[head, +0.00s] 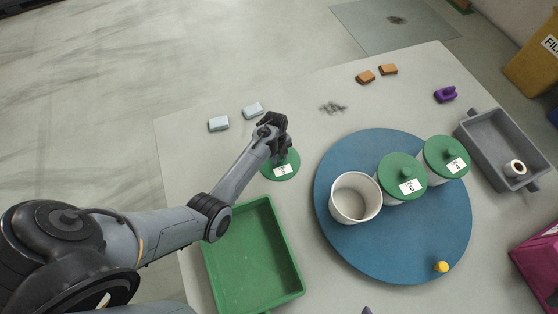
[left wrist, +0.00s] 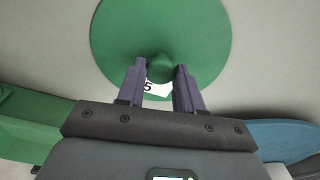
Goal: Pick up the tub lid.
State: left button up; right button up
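The tub lid, a green disc (head: 291,169) with a label reading 5, lies flat on the table left of the blue round board. It fills the top of the left wrist view (left wrist: 205,30), with its dark green knob (left wrist: 159,65) in the middle. My left gripper (left wrist: 159,70) is over the lid, its two fingers apart on either side of the knob. I cannot tell whether they touch it. In the head view the left gripper (head: 275,145) hides part of the lid. An open white tub (head: 342,208) stands on the blue board. My right gripper does not show.
Two tubs with green lids (head: 402,175) (head: 446,157) stand on the blue board (head: 395,262). A green tray (head: 291,264) is below the lid, a grey tray (head: 483,168) at right. Pale blocks (head: 218,124) lie beyond the gripper. A yellow piece (head: 441,266) is on the board.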

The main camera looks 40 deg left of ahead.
pick_arm(q)
grip_shut()
jog(key=shift+r, duration=0.15)
